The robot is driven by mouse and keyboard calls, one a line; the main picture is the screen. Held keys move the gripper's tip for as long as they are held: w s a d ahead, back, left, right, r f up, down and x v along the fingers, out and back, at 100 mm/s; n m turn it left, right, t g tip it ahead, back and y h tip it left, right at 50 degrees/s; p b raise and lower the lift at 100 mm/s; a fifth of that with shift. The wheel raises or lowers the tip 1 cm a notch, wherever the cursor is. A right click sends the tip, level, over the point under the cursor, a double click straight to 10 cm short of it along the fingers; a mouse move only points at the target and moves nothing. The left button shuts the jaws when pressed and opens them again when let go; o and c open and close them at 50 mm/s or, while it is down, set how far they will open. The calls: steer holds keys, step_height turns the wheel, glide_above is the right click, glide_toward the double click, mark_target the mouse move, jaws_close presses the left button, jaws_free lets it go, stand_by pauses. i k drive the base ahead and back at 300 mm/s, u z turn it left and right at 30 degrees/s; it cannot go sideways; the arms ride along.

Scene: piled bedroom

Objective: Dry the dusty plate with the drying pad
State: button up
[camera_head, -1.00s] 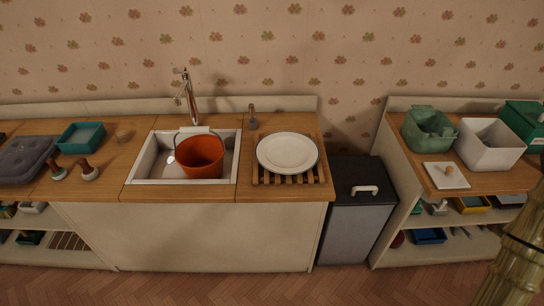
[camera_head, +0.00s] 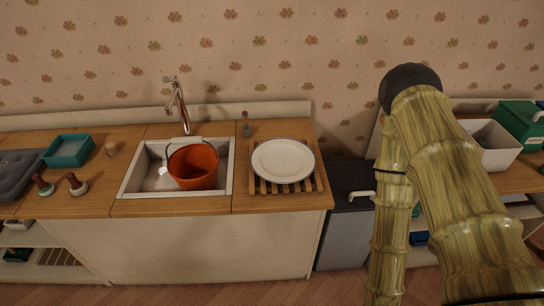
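A white plate with a thin dark rim line (camera_head: 283,160) lies flat on a slatted wooden rack (camera_head: 310,184) on the counter, right of the sink. Dust on it is too fine to make out. I cannot tell which thing is the drying pad. A grey tufted pad (camera_head: 15,170) lies at the left edge, partly cut off. Two small handled pads (camera_head: 76,184) (camera_head: 43,186) stand on the left counter. My bamboo-like arm fills the right side, apart from the plate in the picture. My gripper is out of view.
An orange bucket (camera_head: 194,167) sits in the white sink (camera_head: 130,182) under a tap (camera_head: 178,106). A teal tray (camera_head: 68,151) stands on the left counter. A dark bin (camera_head: 345,222) stands right of the counter. A white box (camera_head: 497,150) and green box (camera_head: 522,124) are behind my arm.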

mark_target(77, 188)
steer(key=i, duration=0.9)
